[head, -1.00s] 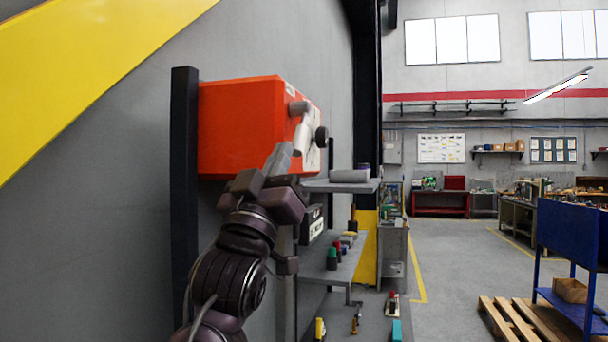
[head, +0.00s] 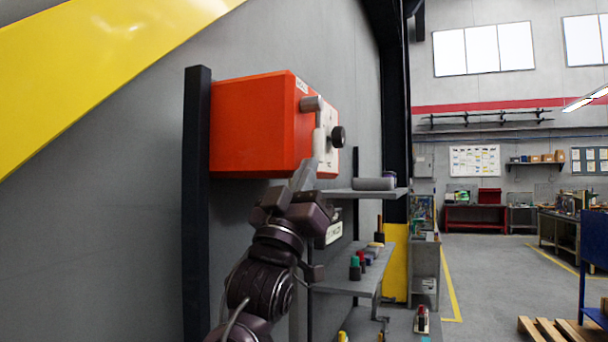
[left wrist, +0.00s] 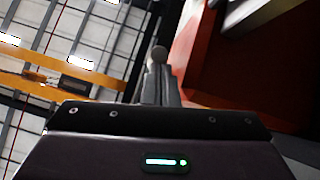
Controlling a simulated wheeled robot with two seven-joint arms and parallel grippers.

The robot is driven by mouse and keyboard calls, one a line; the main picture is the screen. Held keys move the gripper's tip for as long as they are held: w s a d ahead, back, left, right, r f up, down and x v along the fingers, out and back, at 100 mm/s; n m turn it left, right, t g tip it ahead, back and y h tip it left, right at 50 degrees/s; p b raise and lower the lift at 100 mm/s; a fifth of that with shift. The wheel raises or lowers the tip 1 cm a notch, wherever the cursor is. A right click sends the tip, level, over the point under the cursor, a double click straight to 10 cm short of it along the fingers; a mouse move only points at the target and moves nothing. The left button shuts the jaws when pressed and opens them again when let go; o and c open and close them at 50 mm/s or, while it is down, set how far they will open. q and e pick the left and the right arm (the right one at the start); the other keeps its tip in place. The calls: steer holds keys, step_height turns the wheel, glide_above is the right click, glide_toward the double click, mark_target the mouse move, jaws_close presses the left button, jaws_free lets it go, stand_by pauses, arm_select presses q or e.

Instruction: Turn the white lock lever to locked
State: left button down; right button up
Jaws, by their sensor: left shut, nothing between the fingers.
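The orange actuator box (head: 255,128) is mounted at the wall in the head view. A grey hub (head: 312,103) sticks out of its right-hand face. The white lock lever (head: 322,121) hangs from the hub, roughly straight down, with a black knob (head: 338,136) beside it. My left gripper (head: 305,174) is shut and empty, pointing up just below the lever; I cannot tell whether they touch. In the left wrist view its closed fingers (left wrist: 158,92) point at a rounded grey end (left wrist: 157,54), possibly the lever's. The box (left wrist: 202,55) is at the right there.
A grey shelf (head: 362,193) holding a grey cylinder is close to the right of my left gripper. A lower shelf (head: 350,284) carries several small coloured items. A dark post (head: 197,210) stands left of the box. Open floor lies further right.

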steer(key=shift+d, duration=0.25)
